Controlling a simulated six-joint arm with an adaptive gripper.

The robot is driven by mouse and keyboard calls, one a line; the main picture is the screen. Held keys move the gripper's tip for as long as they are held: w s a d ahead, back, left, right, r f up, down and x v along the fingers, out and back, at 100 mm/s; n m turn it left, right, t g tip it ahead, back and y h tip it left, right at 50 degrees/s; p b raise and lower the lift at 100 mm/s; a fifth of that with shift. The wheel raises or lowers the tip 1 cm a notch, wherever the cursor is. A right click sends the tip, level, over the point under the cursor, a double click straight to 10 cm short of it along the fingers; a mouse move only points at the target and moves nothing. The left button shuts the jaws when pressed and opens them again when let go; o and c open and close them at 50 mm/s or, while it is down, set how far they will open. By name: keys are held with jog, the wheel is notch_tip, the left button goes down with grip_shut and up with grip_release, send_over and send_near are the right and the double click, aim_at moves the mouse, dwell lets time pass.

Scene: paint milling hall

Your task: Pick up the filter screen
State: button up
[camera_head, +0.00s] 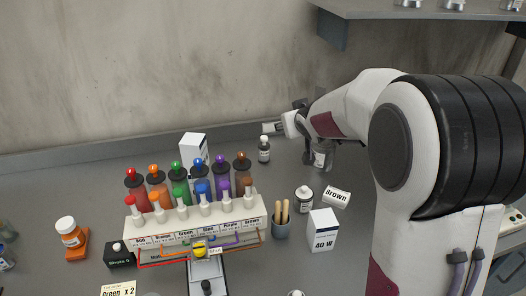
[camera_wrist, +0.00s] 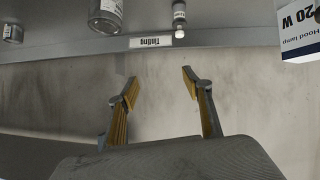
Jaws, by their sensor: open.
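I cannot pick out a filter screen for certain in either view. My gripper (camera_head: 276,127) is raised above the back of the bench, close to the wall, in the head view. In the wrist view my gripper (camera_wrist: 160,84) has its two yellow-padded fingers spread apart with nothing between them. Bare wall shows behind the fingers. My arm covers the right part of the bench in the head view.
A rack (camera_head: 195,222) with several coloured dropper bottles stands mid-bench. A small bottle (camera_head: 264,149) is below my gripper. A white 40 W box (camera_head: 322,230) and a cup (camera_head: 281,227) stand right of the rack. A shelf (camera_head: 420,9) overhangs at upper right.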

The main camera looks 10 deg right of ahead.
aim_at(267, 150)
jog(key=w+f+n+y, duration=0.1)
jog(key=w+f, duration=0.4)
jog(key=f, duration=0.1)
jog(key=w+a+f+t+y, duration=0.1)
jog(key=w+f+y, duration=0.1)
jog(key=w+f, duration=0.2)
jog(key=w+f+n+y, duration=0.1)
jog(key=w+f+y, duration=0.1)
jog(key=w+f, duration=0.3)
jog(key=shift+w+a+f+n+t, duration=0.1)
jog(key=shift+a+f+t, duration=0.05)
jog(key=shift+f, duration=0.5)
jog(key=shift+w+a+f+n+t, duration=0.1)
jog(key=shift+f, duration=0.6)
jog(key=shift+w+a+f+n+t, duration=0.1)
jog(key=shift+a+f+t, duration=0.05)
jog(key=shift+f, duration=0.5)
jog(key=shift+w+a+f+y, duration=0.1)
jog(key=shift+f+y, duration=0.05)
jog(key=shift+f, duration=0.3)
jog(key=shift+a+f+y, duration=0.1)
jog(key=shift+f+y, duration=0.05)
jog(key=shift+f, duration=0.25)
jog(key=shift+w, duration=0.15)
jog(key=shift+x, duration=2.35)
jog(key=c, duration=1.4)
